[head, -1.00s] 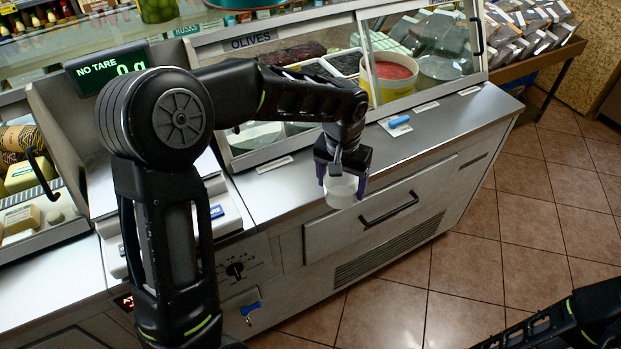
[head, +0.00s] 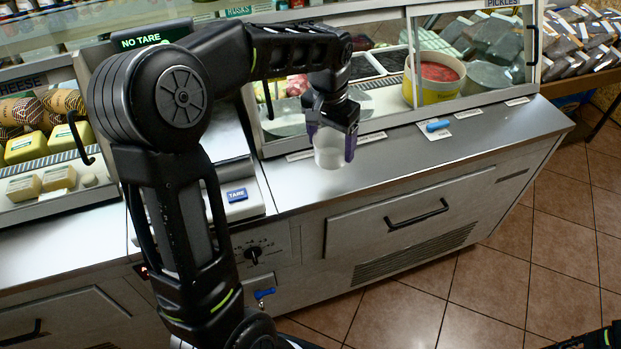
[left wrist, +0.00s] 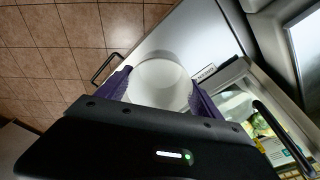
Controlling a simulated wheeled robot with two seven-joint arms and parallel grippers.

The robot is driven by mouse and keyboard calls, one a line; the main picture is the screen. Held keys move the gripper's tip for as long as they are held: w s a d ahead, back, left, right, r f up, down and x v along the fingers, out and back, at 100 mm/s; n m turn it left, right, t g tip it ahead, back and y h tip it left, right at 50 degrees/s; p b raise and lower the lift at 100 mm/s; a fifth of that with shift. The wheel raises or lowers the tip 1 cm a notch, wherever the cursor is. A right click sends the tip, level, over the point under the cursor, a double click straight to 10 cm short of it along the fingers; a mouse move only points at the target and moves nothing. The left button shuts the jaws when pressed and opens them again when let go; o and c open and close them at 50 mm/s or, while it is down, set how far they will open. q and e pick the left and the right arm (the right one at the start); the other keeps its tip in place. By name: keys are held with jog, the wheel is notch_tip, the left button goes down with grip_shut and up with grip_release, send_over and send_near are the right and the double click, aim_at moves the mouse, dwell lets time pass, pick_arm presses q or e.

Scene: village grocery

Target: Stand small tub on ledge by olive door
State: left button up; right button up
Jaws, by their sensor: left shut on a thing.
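My left gripper (head: 333,140) is shut on a small whitish, translucent tub (head: 328,155). It holds the tub upright, with the steel ledge (head: 420,150) of the olive counter behind and below it in the head view. I cannot tell whether the tub's base touches the ledge. In the left wrist view the tub (left wrist: 160,82) sits between the two purple fingers, with the ledge (left wrist: 190,38) beyond it. The sliding glass front (head: 385,75) of the case rises behind the ledge. Of my right arm, only a dark part shows at the bottom right corner; its gripper is out of view.
Price cards line the ledge by the glass. A scale (head: 235,185) stands at the left. A drawer handle (head: 416,212) juts from the counter front. The ledge right of the tub is mostly clear.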

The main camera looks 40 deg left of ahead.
pick_arm(q)
jog(key=a, duration=0.1)
jog(key=s+a+r, duration=0.1)
jog(key=a, duration=0.1)
jog(key=s+a+r, duration=0.1)
jog(key=shift+a+r, duration=0.1)
jog(key=shift+a, duration=0.05)
jog(key=shift+f+p, duration=0.35)
jog(key=shift+f, duration=2.8)
jog(key=shift+f, duration=1.85)
jog(key=shift+f, duration=0.1)
jog(key=shift+f, duration=0.2)
jog(key=o, duration=1.3)
jog(key=shift+r, duration=0.15)
